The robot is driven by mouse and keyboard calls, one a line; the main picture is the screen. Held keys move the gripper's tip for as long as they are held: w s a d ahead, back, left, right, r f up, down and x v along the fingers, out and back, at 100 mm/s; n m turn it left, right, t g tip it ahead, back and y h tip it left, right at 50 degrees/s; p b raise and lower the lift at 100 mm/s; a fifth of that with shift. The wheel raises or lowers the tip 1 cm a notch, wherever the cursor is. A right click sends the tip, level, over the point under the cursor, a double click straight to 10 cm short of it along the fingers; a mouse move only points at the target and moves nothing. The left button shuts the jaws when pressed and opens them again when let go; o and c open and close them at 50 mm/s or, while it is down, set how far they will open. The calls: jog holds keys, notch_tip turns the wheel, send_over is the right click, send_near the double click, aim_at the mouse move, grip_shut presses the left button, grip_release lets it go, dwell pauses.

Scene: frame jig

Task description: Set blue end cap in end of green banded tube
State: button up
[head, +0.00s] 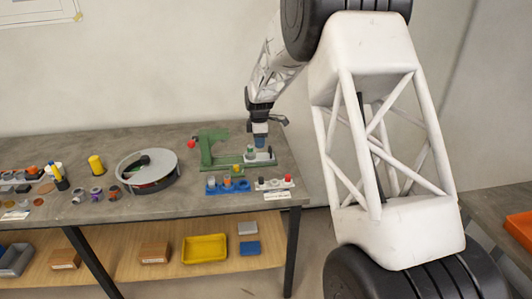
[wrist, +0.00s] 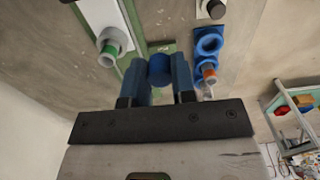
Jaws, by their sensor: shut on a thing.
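My gripper (wrist: 160,72) is shut on the blue end cap (wrist: 159,66), which sits between the two blue-grey fingertips in the wrist view. The green banded tube (wrist: 113,38) is a pale grey tube with a green band near one end. In the head view my gripper (head: 260,128) is above the right part of the bench, beside the green frame jig (head: 208,150). The cap cannot be told from the fingers there.
A blue holder (head: 236,187) carries a tube with an orange band. A white plate (head: 276,185) with a red and a pale knob stands next to it. A round grey tray (head: 133,160) and several small parts lie further left. Bare bench top shows between them.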

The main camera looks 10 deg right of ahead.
jog(key=w+a+r, duration=0.1)
jog(key=w+a, duration=0.2)
jog(key=w, duration=0.6)
jog(key=shift+r, duration=0.15)
jog(key=shift+f, duration=0.2)
jog(key=shift+f, duration=2.3)
jog(key=shift+f, duration=0.7)
jog(key=o, duration=1.1)
jog(key=shift+r, duration=0.2)
jog(key=shift+r, duration=0.55)
